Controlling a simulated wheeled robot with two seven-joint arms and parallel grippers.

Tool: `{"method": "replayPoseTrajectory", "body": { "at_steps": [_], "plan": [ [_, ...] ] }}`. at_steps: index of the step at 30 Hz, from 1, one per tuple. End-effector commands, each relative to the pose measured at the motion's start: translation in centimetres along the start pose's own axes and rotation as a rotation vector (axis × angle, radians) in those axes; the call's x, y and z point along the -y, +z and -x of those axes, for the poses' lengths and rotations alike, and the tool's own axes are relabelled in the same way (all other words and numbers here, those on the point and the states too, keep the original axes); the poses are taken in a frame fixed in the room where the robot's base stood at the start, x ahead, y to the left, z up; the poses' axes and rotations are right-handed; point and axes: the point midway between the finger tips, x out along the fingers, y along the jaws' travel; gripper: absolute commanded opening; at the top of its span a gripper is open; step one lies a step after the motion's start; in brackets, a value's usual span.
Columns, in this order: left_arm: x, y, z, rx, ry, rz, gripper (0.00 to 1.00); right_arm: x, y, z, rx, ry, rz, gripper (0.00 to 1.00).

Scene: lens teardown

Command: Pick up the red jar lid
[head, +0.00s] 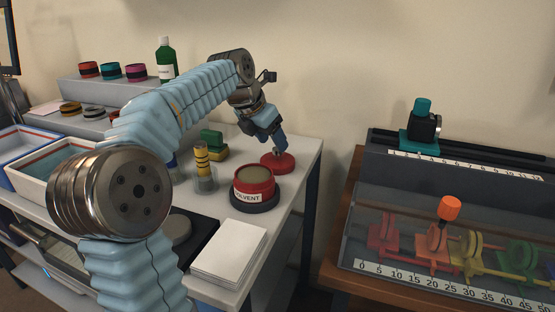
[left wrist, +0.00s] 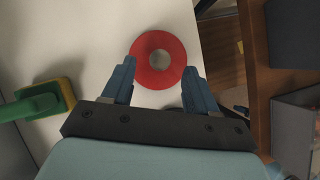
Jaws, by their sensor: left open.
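The red jar lid (head: 278,162) lies flat on the white table near its right edge, behind the solvent jar. In the left wrist view the lid (left wrist: 171,70) is a red ring with a pale centre, between and just beyond the two fingertips. My left gripper (head: 279,151) is right above the lid, pointing down, with its fingers apart. In the left wrist view the left gripper (left wrist: 160,78) holds nothing. Whether the fingertips touch the lid cannot be told. My right gripper is not in view.
The red solvent jar (head: 254,184) stands open just in front of the lid. A green and yellow brush (head: 213,143) and a cup with a yellow-striped item (head: 203,172) are to the left. A stack of white sheets (head: 228,251) lies in front. A gap separates this table from the brown bench (head: 333,262).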

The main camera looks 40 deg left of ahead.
Motion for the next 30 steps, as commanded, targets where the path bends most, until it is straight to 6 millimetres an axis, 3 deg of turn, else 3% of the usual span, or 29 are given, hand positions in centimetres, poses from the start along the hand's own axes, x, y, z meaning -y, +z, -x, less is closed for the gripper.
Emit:
{"method": "replayPoseTrajectory", "body": {
  "at_steps": [6,14,25,30],
  "plan": [
    [0.0,0.1,-3.1,-0.003,0.0,0.0,0.58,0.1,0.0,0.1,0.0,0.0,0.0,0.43],
    [0.0,0.1,-3.4,-0.001,0.0,0.0,0.58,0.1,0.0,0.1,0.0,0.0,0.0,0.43],
    [0.0,0.1,-3.3,-0.001,0.0,0.0,0.02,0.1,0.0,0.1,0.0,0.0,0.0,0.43],
    [0.0,0.1,-3.3,0.0,0.0,0.0,0.0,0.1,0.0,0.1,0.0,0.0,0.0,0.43]
  ]
}}
